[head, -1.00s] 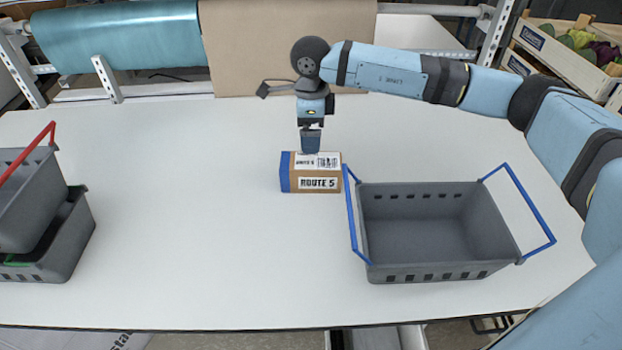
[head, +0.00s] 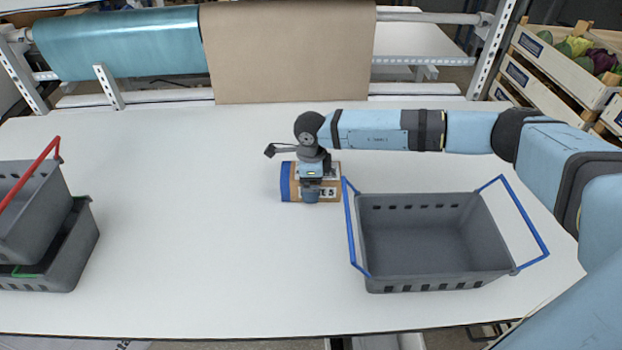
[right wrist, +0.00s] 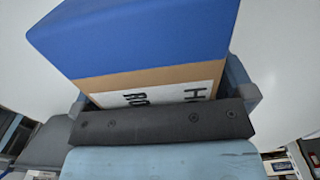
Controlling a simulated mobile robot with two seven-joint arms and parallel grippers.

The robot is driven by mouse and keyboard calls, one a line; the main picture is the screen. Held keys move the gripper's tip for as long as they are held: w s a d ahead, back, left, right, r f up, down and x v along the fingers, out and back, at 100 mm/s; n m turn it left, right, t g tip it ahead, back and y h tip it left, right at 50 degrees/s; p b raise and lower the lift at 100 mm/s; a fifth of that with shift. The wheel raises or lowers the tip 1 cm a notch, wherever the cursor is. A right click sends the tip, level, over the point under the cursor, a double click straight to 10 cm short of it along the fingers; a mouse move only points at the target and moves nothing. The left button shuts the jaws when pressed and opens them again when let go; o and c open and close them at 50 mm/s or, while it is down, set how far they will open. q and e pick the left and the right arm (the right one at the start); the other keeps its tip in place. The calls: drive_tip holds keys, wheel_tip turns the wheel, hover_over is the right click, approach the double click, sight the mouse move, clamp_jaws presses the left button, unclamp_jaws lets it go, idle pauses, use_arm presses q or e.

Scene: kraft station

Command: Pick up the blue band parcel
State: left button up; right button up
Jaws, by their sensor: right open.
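The blue band parcel (head: 287,183) is a brown box with a blue end and a white label, lying on the white table left of the blue-handled basket. My right gripper (head: 310,198) is down at the parcel and hides part of its label in the head view. In the right wrist view the parcel (right wrist: 150,45) fills the upper middle, with my open right gripper's (right wrist: 170,95) fingers on either side of it. Whether the fingers touch it I cannot tell. My left gripper is not in view.
A grey basket with blue handles (head: 435,284) stands empty close to the parcel's right. Stacked grey baskets (head: 75,250), one with a red handle, stand at the left edge. A brown paper roll (head: 290,50) hangs behind the table. The table's middle left is clear.

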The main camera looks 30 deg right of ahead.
drive_tip(key=c, duration=0.9)
drive_tip(key=shift+c, duration=1)
drive_tip(key=shift+r, duration=0.1)
